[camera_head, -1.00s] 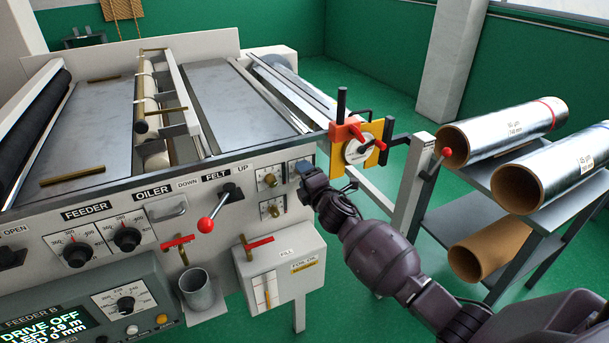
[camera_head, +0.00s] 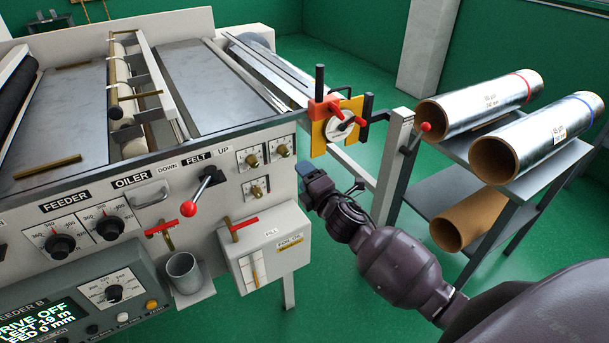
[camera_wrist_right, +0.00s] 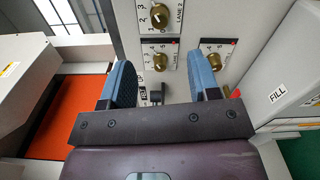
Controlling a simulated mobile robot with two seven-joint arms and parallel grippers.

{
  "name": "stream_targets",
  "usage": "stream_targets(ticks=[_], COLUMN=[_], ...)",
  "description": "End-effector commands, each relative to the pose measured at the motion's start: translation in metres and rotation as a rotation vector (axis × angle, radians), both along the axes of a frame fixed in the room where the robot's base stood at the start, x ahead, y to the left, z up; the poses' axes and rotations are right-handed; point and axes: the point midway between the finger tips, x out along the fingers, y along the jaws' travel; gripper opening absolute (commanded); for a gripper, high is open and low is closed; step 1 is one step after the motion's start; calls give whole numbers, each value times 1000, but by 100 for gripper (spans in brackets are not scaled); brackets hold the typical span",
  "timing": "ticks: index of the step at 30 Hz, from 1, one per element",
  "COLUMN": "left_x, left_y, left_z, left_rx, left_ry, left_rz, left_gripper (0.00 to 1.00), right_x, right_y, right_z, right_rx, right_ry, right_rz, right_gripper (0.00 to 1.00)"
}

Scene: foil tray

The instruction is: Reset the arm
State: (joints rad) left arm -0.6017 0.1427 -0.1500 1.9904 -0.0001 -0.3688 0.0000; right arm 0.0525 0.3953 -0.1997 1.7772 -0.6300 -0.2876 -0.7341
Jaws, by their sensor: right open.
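My right gripper (camera_head: 285,152) is in front of the right end of the machine's front panel (camera_head: 225,183), beside the small brass knobs (camera_head: 250,158). In the right wrist view its two blue-padded fingers (camera_wrist_right: 162,82) stand wide apart with nothing between them. The brass knobs (camera_wrist_right: 160,62) on their numbered plates show beyond the fingers. Whether a fingertip touches the panel cannot be told. My right arm reaches in from the lower right. My left gripper is not in view.
A red-knobbed felt lever (camera_head: 190,207), a metal cup (camera_head: 183,273) and a fill box (camera_head: 268,248) project from the panel. A yellow-and-red clamp (camera_head: 335,128) is at the machine's right end. A rack (camera_head: 535,175) of foil rolls stands at the right. Green floor (camera_head: 345,255) shows between.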

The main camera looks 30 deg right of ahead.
Motion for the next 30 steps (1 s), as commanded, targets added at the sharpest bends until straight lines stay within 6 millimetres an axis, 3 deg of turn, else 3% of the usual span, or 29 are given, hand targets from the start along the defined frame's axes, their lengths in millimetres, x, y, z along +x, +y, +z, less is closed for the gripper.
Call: stream_targets(ticks=[14,22,30], left_x=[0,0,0], left_y=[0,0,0], left_z=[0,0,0], left_rx=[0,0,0], left_ry=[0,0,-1], left_rz=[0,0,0], left_gripper=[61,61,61], right_x=[0,-5,-58], right_y=[0,9,19], right_z=[-1,5,-41], right_rx=[81,515,1037], right_ry=[6,49,186], right_rz=[-3,6,-60], right_gripper=[56,56,56])
